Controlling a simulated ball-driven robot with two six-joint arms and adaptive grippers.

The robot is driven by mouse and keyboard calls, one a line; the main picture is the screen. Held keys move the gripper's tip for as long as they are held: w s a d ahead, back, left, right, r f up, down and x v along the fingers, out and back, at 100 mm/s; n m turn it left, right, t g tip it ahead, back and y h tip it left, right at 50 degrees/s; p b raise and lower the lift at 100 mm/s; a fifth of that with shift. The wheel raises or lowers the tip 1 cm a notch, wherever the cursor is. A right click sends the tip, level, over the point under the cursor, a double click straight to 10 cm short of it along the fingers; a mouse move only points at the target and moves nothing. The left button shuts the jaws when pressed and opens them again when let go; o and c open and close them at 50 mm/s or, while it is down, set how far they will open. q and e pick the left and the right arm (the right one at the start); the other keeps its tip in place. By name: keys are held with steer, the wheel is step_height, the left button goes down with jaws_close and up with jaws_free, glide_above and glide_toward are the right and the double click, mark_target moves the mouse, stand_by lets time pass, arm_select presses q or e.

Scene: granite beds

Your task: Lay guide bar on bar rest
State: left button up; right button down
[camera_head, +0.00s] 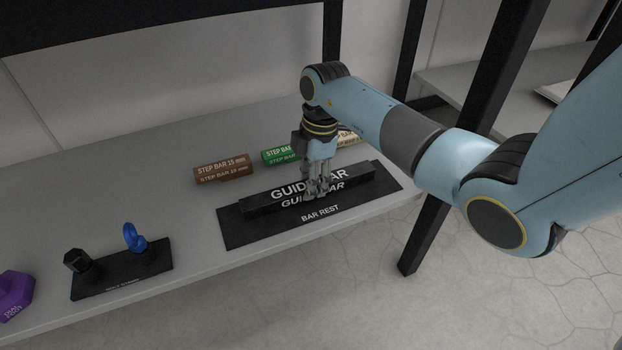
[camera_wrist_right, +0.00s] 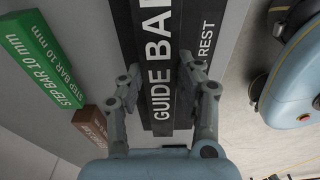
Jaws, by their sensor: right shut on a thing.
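The guide bar (camera_head: 262,204) is a long black bar with white lettering. It lies lengthwise over the bar rest (camera_head: 238,236), a black plate labelled in white on the grey bench. My right gripper (camera_head: 318,194) comes down from above and is shut on the guide bar near its middle. In the right wrist view, the fingers (camera_wrist_right: 163,92) stand on either side of the guide bar (camera_wrist_right: 158,60), with the bar rest (camera_wrist_right: 208,50) beyond its right side. I cannot tell whether the bar's underside touches the rest. My left gripper is not in view.
Behind the rest lie a brown step bar (camera_head: 221,169), a green step bar (camera_head: 278,154) and a cream one (camera_head: 347,138). At the left are a black stand (camera_head: 120,283) with a black piece and a blue ring, and a purple block (camera_head: 14,295). A dark post (camera_head: 428,235) stands right.

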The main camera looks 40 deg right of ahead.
steer(key=shift+f, duration=0.35)
stand_by(0.4)
steer(key=c, duration=0.8)
jaws_free()
steer(key=shift+s+f, duration=0.1)
step_height(320, 180, up, 12)
steer(key=d, duration=0.1)
steer(key=shift+d, duration=0.2)
